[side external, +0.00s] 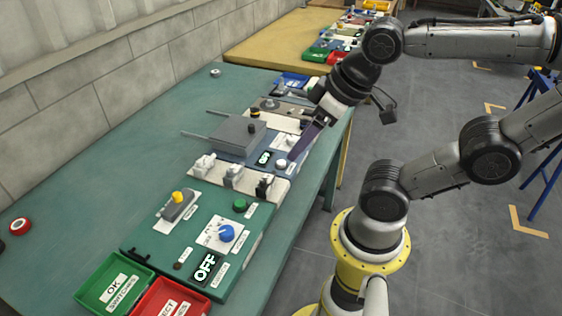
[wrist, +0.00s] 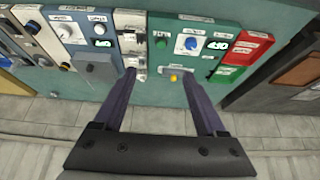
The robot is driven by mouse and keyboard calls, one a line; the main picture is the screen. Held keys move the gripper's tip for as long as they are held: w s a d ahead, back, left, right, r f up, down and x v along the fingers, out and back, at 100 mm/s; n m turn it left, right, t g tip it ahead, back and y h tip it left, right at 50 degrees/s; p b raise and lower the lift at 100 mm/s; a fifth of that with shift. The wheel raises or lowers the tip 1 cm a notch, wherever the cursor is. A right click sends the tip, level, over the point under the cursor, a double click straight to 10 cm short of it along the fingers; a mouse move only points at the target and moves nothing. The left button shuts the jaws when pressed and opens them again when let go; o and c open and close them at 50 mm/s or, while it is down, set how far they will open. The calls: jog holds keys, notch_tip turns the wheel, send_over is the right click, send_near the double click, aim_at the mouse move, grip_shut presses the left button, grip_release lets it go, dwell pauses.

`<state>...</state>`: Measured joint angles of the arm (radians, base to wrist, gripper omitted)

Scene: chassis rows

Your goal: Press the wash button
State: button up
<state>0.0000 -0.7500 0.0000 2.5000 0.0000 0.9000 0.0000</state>
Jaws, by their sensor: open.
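No label reading "wash" is legible, so I cannot tell which button it is. A round white button (side external: 280,164) sits on the blue-grey panel (side external: 232,150), beside a small lit display (side external: 263,158); the button also shows in the wrist view (wrist: 99,29). A green button (side external: 240,204) sits on the green panel (side external: 190,235), near a blue knob (side external: 227,233) and an OFF display (side external: 205,268). My gripper (side external: 294,156) is open and empty, with long purple fingers. In the side view its tips appear close to the white button. In the wrist view the fingers (wrist: 158,74) spread apart over the panels.
A grey box (side external: 238,132) with handles stands on the blue-grey panel. Several toggle switches (side external: 233,174) line the white strip between panels. Green (side external: 112,284) and red (side external: 168,298) bins stand at the near end. The table's left side (side external: 110,180) is mostly clear.

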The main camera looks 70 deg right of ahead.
jog(key=shift+m, duration=0.4)
jog(key=c, duration=0.6)
jog(key=shift+w+r+m, duration=0.1)
jog(key=shift+r+m, duration=0.15)
jog(key=shift+m, duration=0.25)
jog(key=shift+c, duration=1.3)
jog(key=w+m, duration=0.1)
jog(key=m, duration=0.1)
jog(key=w+d+r+m, duration=0.1)
jog(key=w+m, duration=0.1)
jog(key=w+d+r+m, duration=0.1)
jog(key=shift+w+m+g, duration=0.3)
jog(key=shift+m+g, duration=0.1)
grip_shut()
jog(key=w+d+f+m+g, duration=0.2)
jog(key=w+d+f+m, duration=0.1)
jog(key=d, duration=0.5)
jog(key=w+d+f+m+g, duration=0.2)
jog(key=w+d+f+m, duration=0.2)
jog(key=d+f+m, duration=0.2)
jog(key=shift+w+d+f+m+g, duration=0.15)
jog(key=shift+d+f+m+g, duration=0.2)
jog(key=shift+d+m, duration=0.45)
jog(key=shift+d+r, duration=0.1)
jog(key=shift+r, duration=0.05)
